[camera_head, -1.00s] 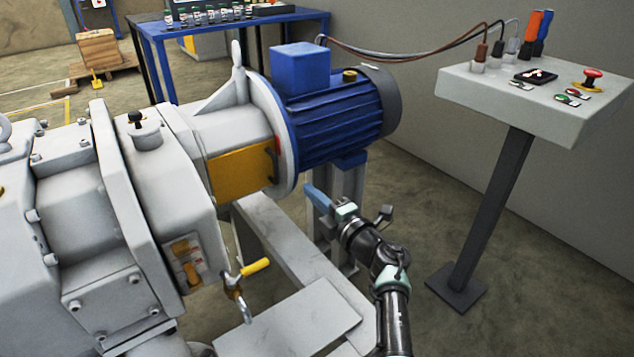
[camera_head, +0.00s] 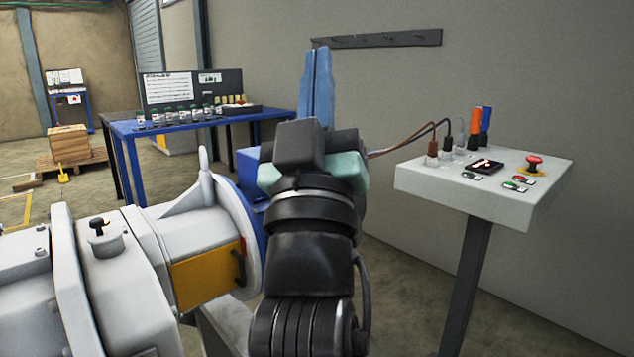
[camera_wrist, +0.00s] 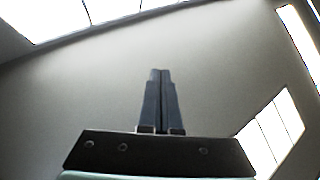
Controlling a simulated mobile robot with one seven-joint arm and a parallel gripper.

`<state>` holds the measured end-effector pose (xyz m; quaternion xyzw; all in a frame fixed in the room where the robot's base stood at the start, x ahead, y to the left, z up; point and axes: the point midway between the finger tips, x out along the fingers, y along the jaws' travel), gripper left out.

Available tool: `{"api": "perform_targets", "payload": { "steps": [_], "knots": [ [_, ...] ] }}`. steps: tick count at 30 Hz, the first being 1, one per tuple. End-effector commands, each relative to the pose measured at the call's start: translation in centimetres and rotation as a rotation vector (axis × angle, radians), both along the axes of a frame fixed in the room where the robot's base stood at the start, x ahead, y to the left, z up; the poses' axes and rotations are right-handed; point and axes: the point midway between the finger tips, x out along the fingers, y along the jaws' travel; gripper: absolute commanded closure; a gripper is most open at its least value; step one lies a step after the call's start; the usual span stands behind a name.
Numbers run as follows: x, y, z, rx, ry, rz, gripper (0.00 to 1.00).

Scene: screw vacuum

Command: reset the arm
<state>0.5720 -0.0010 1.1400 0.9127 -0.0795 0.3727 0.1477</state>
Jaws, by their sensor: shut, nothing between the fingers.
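My gripper (camera_head: 317,85) points upward in the middle of the head view, in front of the blue motor and the wall. Its blue fingers are together with nothing between them. In the wrist view my gripper (camera_wrist: 160,85) also shows its two fingers side by side, against a plain wall and bright windows. My black arm with pale green joints hides most of the motor behind it.
The grey vacuum pump (camera_head: 120,265) with a yellow panel (camera_head: 207,278) stands at left. A control panel (camera_head: 480,185) on a post, with a red button (camera_head: 534,162), is at right. A blue table (camera_head: 190,125) with small bottles is behind. A dark rail (camera_head: 378,40) hangs on the wall.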

Motion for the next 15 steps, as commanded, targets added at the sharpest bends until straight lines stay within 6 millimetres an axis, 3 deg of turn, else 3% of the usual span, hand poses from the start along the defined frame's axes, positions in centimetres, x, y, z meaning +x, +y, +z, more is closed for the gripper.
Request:
{"api": "perform_targets", "payload": {
  "steps": [1,3,11,15],
  "knots": [
    [-2.3,-0.2,1.0,0.047,-0.013,0.037,1.00],
    [-4.9,-0.4,1.8,0.101,-0.020,0.090,1.00],
    [-13.6,0.1,3.6,0.211,-0.040,0.267,1.00],
    [-13.3,0.1,7.7,0.211,-0.035,0.266,1.00]
  ]
}}
